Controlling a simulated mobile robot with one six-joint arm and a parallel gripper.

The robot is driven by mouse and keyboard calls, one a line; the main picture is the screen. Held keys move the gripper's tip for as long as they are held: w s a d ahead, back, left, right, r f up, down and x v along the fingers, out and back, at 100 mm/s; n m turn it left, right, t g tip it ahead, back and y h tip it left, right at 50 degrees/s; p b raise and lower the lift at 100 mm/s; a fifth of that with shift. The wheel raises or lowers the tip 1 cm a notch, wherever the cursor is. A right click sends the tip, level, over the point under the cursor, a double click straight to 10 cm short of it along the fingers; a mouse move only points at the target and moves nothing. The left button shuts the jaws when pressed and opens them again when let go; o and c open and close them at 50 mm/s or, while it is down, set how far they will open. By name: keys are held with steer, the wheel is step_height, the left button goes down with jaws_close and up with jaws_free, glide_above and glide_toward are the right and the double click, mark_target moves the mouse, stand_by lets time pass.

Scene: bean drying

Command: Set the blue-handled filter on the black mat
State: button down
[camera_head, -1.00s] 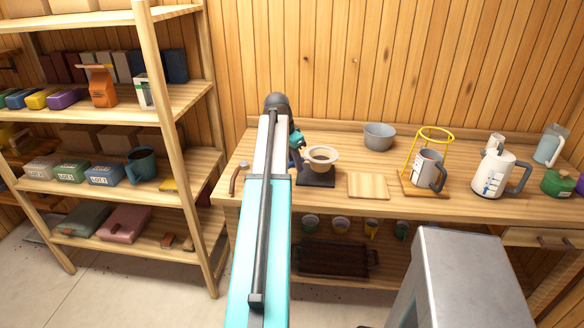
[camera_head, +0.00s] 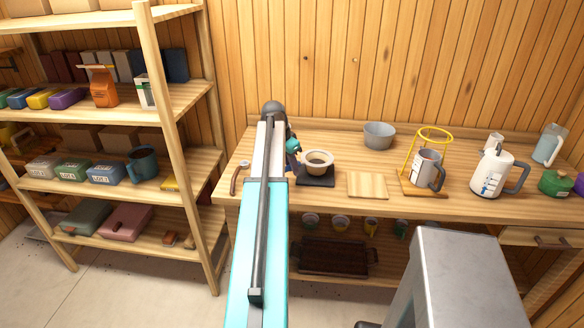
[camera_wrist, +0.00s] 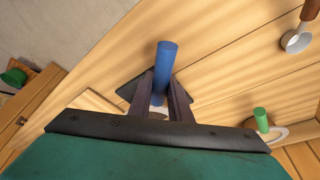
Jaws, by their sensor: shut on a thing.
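The filter (camera_head: 318,158) is a pale cone with a brown inside, over the black mat (camera_head: 316,181) on the bench in the head view. It sits very low there; I cannot tell whether it touches the mat. In the wrist view its blue handle (camera_wrist: 165,62) stands between the two fingers of my gripper (camera_wrist: 161,95), which are shut on it. A dark corner of the mat (camera_wrist: 128,91) shows behind the fingers. Most of the filter's cone is hidden in the wrist view. My gripper is left of the cone in the head view, largely hidden by my arm.
Right of the mat lie a wooden board (camera_head: 367,185) and a yellow ring stand (camera_head: 434,133) with a grey mug (camera_head: 428,169). A grey bowl (camera_head: 379,135) stands behind. A white kettle (camera_head: 490,174) is farther right. A wooden shelf (camera_head: 152,100) stands at left.

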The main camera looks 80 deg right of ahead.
steer(key=shift+f, duration=0.4)
steer(key=c, duration=1.6)
jaws_free()
steer(key=shift+f, duration=0.1)
steer(key=shift+c, duration=0.2)
steer(key=shift+b+v, duration=1.3)
steer(key=shift+v, duration=4.85)
steer(key=shift+w+f, duration=0.1)
